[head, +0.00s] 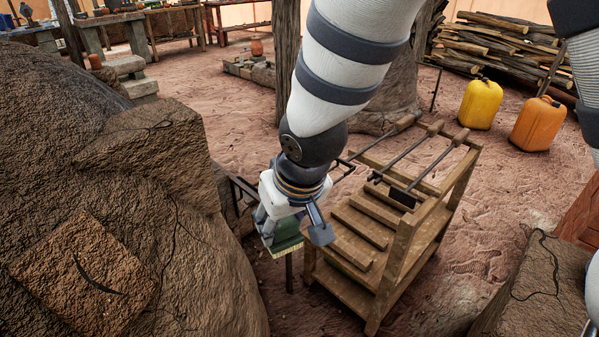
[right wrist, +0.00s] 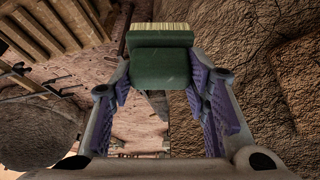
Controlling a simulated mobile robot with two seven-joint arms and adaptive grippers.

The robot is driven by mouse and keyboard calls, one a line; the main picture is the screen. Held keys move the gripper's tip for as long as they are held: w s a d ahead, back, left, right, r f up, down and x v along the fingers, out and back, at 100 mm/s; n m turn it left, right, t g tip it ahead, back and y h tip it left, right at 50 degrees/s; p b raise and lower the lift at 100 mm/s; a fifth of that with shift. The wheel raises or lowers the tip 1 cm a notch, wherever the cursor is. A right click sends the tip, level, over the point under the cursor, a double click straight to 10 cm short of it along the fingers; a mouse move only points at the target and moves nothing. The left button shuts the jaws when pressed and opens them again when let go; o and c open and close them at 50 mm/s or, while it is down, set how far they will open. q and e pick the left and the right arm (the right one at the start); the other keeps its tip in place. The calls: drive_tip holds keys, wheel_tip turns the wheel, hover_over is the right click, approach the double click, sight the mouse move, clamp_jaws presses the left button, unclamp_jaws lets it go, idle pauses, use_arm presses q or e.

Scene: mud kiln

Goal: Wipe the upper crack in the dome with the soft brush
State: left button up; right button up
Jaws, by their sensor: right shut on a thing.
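The mud dome (head: 60,120) fills the left of the head view, brown and rough. A thin crack (head: 158,128) runs across its upper raised block. A dark curved crack (head: 95,275) marks a square patch lower down, and another thin crack runs down the dome's side. My right gripper (head: 288,226) hangs right of the dome, apart from it, shut on the soft brush (head: 288,243). The brush has a green body and pale bristles pointing down. In the right wrist view the brush (right wrist: 160,68) sits between the fingers, bristles outward. My left gripper is not in view.
A wooden rack (head: 405,260) with slats and long-handled tools stands just right of the gripper. A cracked block (head: 535,285) is at lower right. Yellow (head: 480,104) and orange (head: 538,123) jerrycans stand beyond, near stacked firewood (head: 500,45). Open ground lies behind the rack.

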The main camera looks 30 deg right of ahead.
drive_tip(key=s+a+n+y, duration=0.3)
drive_tip(key=a+n+y, duration=0.8)
drive_tip(key=a+n, duration=1.3)
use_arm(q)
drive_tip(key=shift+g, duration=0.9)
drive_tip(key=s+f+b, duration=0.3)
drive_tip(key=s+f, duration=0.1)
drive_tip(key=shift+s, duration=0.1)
use_arm(e)
drive_tip(key=x, duration=0.6)
drive_tip(key=shift+w+f+m+t, duration=0.3)
drive_tip(key=shift+w+f+m, duration=0.1)
drive_tip(key=shift+d, duration=0.1)
use_arm(q)
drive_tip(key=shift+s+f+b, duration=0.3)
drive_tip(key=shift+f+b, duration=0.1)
drive_tip(key=shift+b, duration=0.1)
use_arm(e)
drive_tip(key=shift+w+a+f, duration=0.5)
drive_tip(key=shift+w+f, duration=0.05)
drive_tip(key=shift+f, duration=0.1)
drive_tip(key=shift+d, duration=0.1)
